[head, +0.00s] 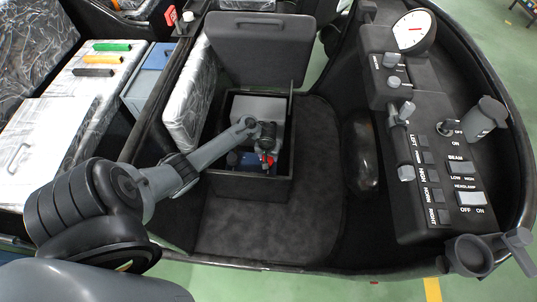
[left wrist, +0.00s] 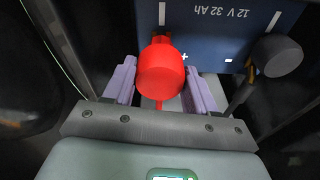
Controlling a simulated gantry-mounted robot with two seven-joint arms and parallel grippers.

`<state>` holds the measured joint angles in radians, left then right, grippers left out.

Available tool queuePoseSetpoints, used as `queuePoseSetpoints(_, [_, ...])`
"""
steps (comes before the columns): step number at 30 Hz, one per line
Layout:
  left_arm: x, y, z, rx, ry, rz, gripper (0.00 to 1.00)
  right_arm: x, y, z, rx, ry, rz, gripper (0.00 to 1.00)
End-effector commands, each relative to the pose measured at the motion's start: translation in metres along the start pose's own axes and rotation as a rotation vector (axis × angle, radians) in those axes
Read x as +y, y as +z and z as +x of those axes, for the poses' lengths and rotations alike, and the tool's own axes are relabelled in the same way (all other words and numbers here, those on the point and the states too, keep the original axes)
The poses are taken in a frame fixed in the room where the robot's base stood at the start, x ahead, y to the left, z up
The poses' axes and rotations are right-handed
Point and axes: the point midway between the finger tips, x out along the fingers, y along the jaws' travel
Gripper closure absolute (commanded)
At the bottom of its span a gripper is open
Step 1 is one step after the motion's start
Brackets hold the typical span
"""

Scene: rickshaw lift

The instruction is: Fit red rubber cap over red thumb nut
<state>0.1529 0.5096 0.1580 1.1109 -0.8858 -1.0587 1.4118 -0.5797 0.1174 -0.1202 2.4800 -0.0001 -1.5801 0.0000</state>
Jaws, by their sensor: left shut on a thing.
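My left gripper (head: 266,146) reaches down into an open box under a raised seat lid. In the left wrist view, its two pale purple fingers (left wrist: 159,68) are shut on the red rubber cap (left wrist: 161,76), a rounded red piece. The cap is at the near edge of a blue battery (left wrist: 215,32), by its plus mark. A bit of red also shows at the gripper in the head view (head: 267,158). The red thumb nut cannot be made out; the cap and fingers cover that spot. Whether the cap touches the terminal cannot be told. My right gripper is out of view.
A black cap (left wrist: 276,55) stands at the battery's minus side, right of the fingers. The box walls (head: 250,187) closely surround the gripper. The raised seat lid (head: 262,48) stands behind, and a control panel (head: 430,150) lies at right.

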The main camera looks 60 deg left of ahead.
Motion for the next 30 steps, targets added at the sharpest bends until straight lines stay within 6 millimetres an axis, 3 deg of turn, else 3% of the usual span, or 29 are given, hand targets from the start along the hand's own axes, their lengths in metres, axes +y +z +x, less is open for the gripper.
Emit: queuePoseSetpoints(30, [0.0007,0.0004,-0.0011,0.0,0.0,0.001,0.72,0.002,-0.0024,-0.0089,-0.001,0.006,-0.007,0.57])
